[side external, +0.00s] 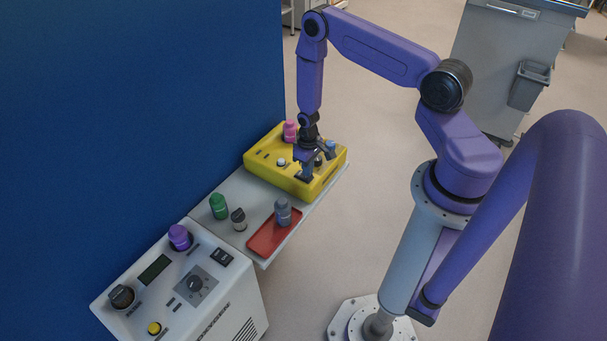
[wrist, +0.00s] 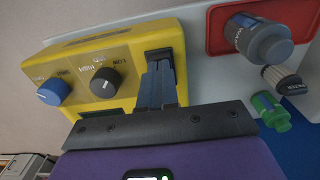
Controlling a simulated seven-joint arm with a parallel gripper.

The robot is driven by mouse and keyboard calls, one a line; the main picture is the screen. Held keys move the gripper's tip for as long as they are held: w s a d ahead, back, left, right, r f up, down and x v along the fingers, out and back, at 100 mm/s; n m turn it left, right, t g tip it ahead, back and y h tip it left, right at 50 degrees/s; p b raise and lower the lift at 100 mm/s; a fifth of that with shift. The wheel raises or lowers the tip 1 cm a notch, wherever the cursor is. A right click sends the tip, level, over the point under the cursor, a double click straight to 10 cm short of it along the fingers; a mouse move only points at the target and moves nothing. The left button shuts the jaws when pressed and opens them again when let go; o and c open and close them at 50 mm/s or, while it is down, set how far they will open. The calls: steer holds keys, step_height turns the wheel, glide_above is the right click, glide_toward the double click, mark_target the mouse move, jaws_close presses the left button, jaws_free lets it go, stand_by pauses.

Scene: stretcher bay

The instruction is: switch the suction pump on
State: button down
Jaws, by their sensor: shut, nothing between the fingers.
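A yellow unit (side external: 262,160) with knobs on top stands at the far end of the grey shelf; I cannot read a name on it, so I cannot confirm it is the suction pump. In the wrist view, the yellow unit (wrist: 110,48) has a blue knob (wrist: 52,91), a black knob pointing among HIGH, MED and LOW (wrist: 105,80), and a dark switch-like part (wrist: 158,53) at my fingertips. My gripper (side external: 304,177) is shut and empty, down at the unit's near edge. In the wrist view, its fingers (wrist: 157,68) partly cover the dark part; I cannot tell contact or switch position.
A white unit (side external: 225,300) with a display, knobs and black rocker switch (side external: 222,256) stands nearer. Between the units are a green-capped container (side external: 218,206), a small black-and-white one (side external: 238,219) and a grey one (side external: 283,211) on a red tray (side external: 262,243). A blue wall (side external: 130,110) stands behind.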

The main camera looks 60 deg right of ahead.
steer(key=shift+f, duration=0.5)
stand_by(0.3)
steer(key=shift+r, duration=3.55)
